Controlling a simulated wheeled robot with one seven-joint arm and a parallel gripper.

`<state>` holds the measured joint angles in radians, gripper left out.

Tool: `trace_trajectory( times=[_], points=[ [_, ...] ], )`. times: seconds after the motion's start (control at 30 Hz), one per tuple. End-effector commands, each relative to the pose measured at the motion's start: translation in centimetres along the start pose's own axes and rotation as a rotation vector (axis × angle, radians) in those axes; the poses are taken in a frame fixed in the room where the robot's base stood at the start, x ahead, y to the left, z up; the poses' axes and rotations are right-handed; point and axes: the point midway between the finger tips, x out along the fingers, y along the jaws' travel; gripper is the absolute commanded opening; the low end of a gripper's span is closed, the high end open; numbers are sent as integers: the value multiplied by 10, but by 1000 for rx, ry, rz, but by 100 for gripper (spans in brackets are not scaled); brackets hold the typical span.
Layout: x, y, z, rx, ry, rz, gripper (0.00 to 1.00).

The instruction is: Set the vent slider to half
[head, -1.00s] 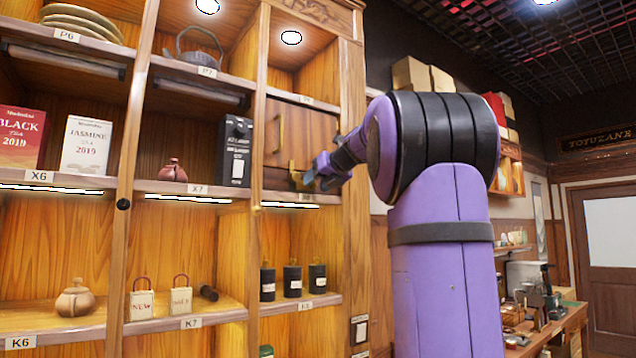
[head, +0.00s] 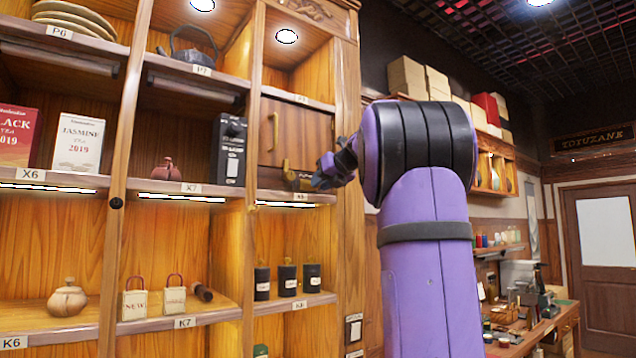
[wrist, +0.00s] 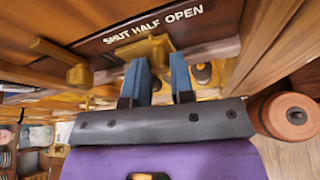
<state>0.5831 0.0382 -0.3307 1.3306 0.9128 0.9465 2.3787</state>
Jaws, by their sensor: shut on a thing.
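The vent slider's brass knob (wrist: 148,50) sits below a plate marked SHUT HALF OPEN (wrist: 153,25), close under the word HALF in the wrist view. My gripper (wrist: 160,80) has its two blue fingers closed on the knob, one on each side. In the head view my gripper (head: 318,180) is at the lower part of the small wooden cabinet door (head: 300,135), by brass fittings (head: 288,172). The slider's marks cannot be read there, and my gripper hides part of the slider.
A second brass fitting (wrist: 76,68) stands left of the knob in the wrist view. A black box (head: 230,150) stands left of the cabinet. Dark canisters (head: 287,278) stand on the shelf below. A wooden upright (head: 346,220) is close on the right.

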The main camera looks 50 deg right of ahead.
Motion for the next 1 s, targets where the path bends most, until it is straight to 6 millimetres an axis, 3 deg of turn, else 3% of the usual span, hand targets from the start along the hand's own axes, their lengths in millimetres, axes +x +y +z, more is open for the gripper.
trace_trajectory(
  times=[0.03,0.07,0.17,0.57,1.0],
  points=[
    [0,0,0,-1,-1,0,0],
    [0,0,0,-1,-1,0,27],
    [0,0,0,0,0,0,48],
    [-8,0,0,0,-1,0,48],
    [-84,0,0,0,-2,0,48]
  ],
)
